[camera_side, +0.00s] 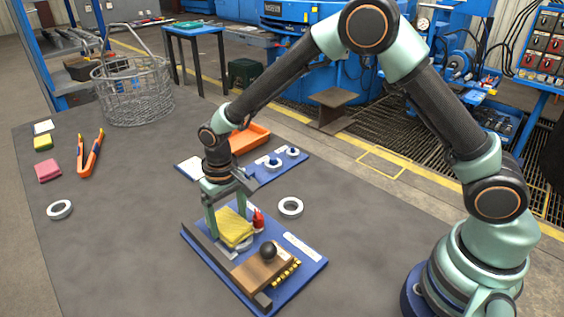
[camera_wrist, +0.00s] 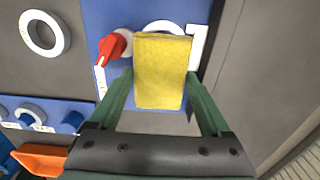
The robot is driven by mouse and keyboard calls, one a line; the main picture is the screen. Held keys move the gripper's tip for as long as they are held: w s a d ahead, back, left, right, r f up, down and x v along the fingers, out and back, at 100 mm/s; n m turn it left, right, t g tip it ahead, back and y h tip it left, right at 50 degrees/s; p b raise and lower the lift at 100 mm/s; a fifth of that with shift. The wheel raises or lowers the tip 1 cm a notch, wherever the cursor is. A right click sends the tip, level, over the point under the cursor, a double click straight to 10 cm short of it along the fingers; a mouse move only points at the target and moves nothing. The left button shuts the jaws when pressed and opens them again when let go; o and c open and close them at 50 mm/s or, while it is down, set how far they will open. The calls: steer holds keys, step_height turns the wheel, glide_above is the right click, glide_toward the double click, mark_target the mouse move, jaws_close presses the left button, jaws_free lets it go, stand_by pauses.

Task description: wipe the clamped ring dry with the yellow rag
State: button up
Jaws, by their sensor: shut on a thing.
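The yellow rag (camera_side: 235,229) is a thick folded pad between the fingers of my gripper (camera_side: 231,219). My gripper is shut on it, and the rag also fills the middle of the wrist view (camera_wrist: 162,72). In the wrist view part of the white clamped ring (camera_wrist: 165,25) shows past the rag's far edge; the rag hides the rest. The rag is low over the blue base plate (camera_side: 316,262); I cannot tell whether it touches the ring. A red clamp handle (camera_side: 258,219) stands close beside the rag, and it also shows in the wrist view (camera_wrist: 112,48).
A wooden block with a black knob (camera_side: 268,251) sits on the plate's near end. A loose ring (camera_side: 290,207) lies beside the plate. A blue board with pegs (camera_side: 283,168) and an orange tray (camera_side: 249,138) are behind. The table's left front is clear.

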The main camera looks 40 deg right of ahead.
steer(key=shift+f, duration=0.15)
steer(key=shift+w, duration=0.95)
steer(key=shift+s, duration=1.05)
steer(key=shift+w, duration=1.05)
steer(key=shift+s, duration=0.1)
steer(key=shift+s, duration=0.95)
